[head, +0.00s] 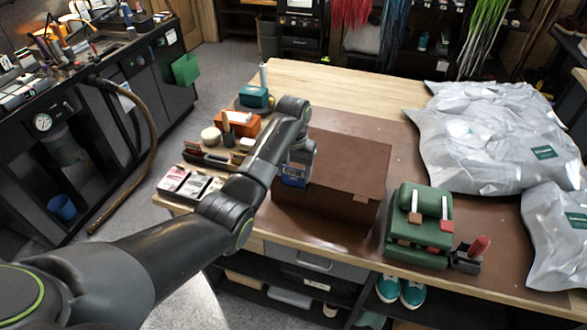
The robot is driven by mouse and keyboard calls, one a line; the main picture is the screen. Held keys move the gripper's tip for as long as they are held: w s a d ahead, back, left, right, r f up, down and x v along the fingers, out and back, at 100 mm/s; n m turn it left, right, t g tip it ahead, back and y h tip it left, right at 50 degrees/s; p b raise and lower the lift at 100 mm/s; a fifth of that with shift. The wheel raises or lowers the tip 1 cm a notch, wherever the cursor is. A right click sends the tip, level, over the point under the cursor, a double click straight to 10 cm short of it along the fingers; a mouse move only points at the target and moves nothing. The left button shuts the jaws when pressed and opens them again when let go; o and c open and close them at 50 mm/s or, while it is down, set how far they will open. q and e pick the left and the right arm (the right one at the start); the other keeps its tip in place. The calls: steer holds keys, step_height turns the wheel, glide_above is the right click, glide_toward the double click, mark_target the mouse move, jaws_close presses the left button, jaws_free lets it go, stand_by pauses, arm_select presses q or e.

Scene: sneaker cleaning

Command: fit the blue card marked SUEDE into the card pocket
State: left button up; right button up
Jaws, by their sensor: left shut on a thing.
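My left gripper (299,163) reaches in from the left to the left end of a closed brown box (345,170) on the workbench. It is shut on a small blue card (294,180), which hangs down in front of the box's left side. The card has pale lettering, too small to read here. I cannot tell whether the card touches the box. I cannot make out the card pocket; the card and gripper cover part of the box's left side. My right gripper is not in view.
Left of the box stand an orange holder (238,125), a teal box (254,97) and a tray of cards (188,184). A green case (419,227) stands at the right front, beside a red-handled tool (479,246). Grey bags (492,140) cover the bench's right side. The back is clear.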

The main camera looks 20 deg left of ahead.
arm_select(q)
steer(key=shift+f+b, duration=0.3)
steer(key=shift+f, duration=0.7)
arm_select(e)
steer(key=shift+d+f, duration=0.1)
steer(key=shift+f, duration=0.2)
arm_select(q)
steer(key=o, duration=1)
steer(key=shift+r, duration=0.2)
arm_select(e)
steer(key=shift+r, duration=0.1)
